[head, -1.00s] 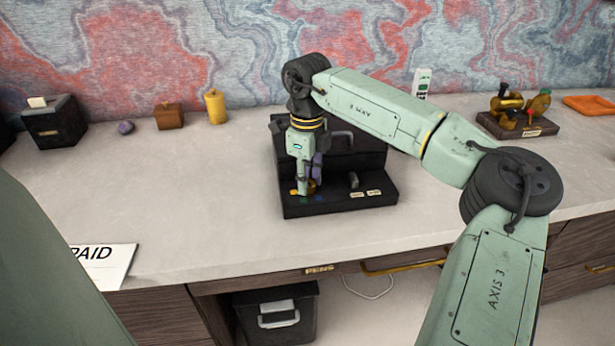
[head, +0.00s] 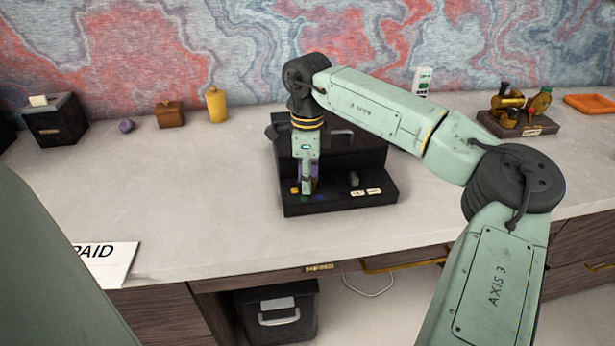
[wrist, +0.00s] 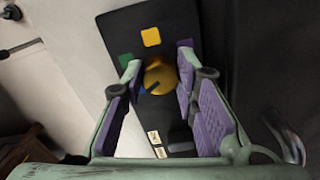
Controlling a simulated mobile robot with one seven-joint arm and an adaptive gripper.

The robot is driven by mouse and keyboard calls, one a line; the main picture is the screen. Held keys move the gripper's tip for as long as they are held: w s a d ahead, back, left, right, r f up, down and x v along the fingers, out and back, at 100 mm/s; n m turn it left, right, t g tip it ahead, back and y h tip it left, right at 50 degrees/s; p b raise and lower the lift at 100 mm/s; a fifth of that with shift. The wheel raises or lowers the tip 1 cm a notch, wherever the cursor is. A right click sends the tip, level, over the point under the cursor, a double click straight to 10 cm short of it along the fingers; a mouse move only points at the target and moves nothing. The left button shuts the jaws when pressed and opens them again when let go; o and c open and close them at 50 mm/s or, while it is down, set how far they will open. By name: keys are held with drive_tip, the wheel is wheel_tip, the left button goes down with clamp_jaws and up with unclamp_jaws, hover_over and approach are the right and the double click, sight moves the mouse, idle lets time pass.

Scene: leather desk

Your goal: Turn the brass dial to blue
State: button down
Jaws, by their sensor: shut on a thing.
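The brass dial (wrist: 160,78) sits on the black panel of a desk box (head: 340,205). In the wrist view it lies between the two fingers of my gripper (wrist: 160,72), which are shut on its sides. A dark mark on the dial slants toward the lower left. A yellow patch (wrist: 150,37) lies above the dial and a green patch (wrist: 125,62) to its left. A small blue area shows by the dial's lower left, partly hidden by a finger. In the head view my gripper (head: 307,192) points down at the panel's left part and hides the dial.
A dark switch (head: 353,179) and pale labels (head: 366,192) are on the panel's right. A yellow canister (head: 216,104), a brown box (head: 169,114) and a black slotted box (head: 55,119) stand at the back left.

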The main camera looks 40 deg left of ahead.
drive_tip(key=shift+r, duration=0.1)
drive_tip(key=c, duration=1.3)
unclamp_jaws()
